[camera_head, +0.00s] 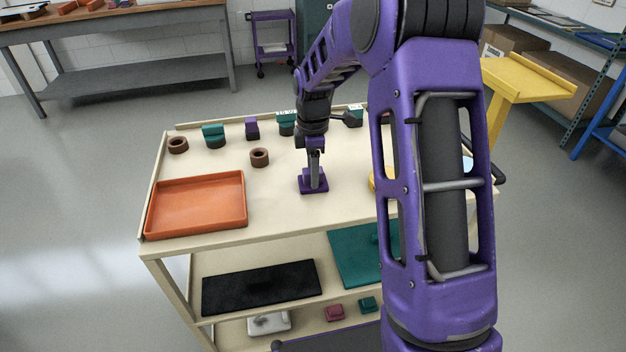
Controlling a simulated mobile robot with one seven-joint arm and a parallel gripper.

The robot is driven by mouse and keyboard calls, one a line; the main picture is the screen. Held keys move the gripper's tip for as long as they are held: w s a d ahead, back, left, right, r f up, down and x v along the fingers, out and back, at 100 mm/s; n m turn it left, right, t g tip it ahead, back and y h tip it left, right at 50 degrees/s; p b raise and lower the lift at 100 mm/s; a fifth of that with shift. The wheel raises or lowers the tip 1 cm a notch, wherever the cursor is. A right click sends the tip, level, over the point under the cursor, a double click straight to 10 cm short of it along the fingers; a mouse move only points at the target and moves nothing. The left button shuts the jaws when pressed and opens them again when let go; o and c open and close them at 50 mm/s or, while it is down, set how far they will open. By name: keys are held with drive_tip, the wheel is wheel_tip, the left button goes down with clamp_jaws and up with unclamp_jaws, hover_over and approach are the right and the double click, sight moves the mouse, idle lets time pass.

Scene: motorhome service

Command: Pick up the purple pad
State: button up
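A small purple pad (306,185) lies flat on the cream top shelf of the cart, right of the orange tray. My gripper (315,184) points straight down over it, with its fingertips at the pad's middle. The fingers overlap in this view, so I cannot tell how far apart they are or whether they grip the pad. The pad appears to rest on the shelf. Part of it is hidden behind the fingers.
An orange tray (197,204) stands at the shelf's front left. Brown rings (259,157), green-topped pieces (213,135) and a small purple block (252,128) stand behind. A yellow object (373,181) is partly hidden by my arm. The shelf between tray and pad is clear.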

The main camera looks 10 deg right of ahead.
clamp_jaws()
drive_tip(key=shift+r, duration=0.1)
wheel_tip(320, 180, up, 10)
drive_tip(key=shift+f+p, duration=0.1)
drive_tip(key=shift+p, duration=0.65)
drive_tip(key=shift+c, duration=1.4)
unclamp_jaws()
clamp_jaws()
